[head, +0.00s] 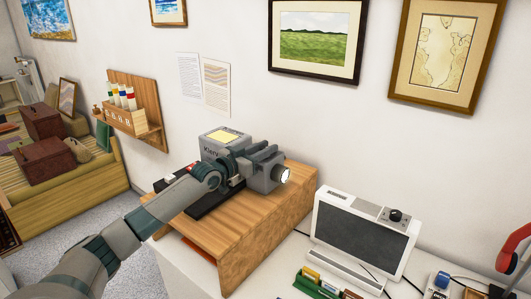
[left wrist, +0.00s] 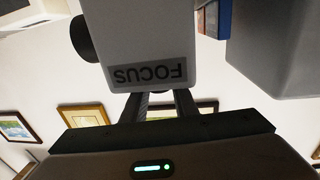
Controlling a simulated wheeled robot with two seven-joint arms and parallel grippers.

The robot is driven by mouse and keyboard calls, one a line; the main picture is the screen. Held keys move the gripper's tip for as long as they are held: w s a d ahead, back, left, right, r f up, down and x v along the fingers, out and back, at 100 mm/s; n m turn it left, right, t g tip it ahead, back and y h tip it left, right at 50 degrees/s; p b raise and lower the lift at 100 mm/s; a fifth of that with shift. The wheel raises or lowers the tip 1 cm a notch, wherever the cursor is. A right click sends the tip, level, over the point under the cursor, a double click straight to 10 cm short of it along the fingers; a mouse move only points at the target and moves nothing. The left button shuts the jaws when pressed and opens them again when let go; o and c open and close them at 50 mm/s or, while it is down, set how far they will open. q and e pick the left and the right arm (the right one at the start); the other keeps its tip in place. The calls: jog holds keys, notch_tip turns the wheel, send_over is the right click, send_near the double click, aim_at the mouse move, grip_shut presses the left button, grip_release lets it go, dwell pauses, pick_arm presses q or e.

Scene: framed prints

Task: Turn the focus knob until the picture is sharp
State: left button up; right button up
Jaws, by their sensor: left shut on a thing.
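A grey projector (head: 222,140) with a yellow label on top sits on a wooden stand, its lens (head: 286,175) glowing white toward the right. My left gripper (head: 264,156) is at the projector's near side, beside the lens end. In the left wrist view, my left gripper's fingers (left wrist: 160,106) reach up to a pale housing (left wrist: 140,30) with an upside-down FOCUS label (left wrist: 150,75). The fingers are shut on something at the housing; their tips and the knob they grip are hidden. No projected picture is in view, so its sharpness cannot be told. My right gripper is not in view.
The wooden stand (head: 250,232) is on a white table. A white device with a dark screen (head: 352,240) and a black top knob (head: 397,215) stands to the right. A green tray (head: 318,288) lies in front. A wall rack (head: 135,110) holds several tubes at left.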

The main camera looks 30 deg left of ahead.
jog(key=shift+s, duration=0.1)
pick_arm(q)
jog(key=o, duration=1.1)
jog(key=shift+c, duration=0.2)
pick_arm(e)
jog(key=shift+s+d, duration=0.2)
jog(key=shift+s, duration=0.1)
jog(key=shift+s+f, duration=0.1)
pick_arm(q)
jog(key=shift+s+f, duration=0.1)
jog(key=shift+s, duration=0.05)
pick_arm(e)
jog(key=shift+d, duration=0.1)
pick_arm(q)
jog(key=shift+s+a+f, duration=0.1)
jog(key=shift+s, duration=0.35)
jog(key=s+a+b, duration=0.3)
jog(key=s+b, duration=0.1)
jog(key=s, duration=1.2)
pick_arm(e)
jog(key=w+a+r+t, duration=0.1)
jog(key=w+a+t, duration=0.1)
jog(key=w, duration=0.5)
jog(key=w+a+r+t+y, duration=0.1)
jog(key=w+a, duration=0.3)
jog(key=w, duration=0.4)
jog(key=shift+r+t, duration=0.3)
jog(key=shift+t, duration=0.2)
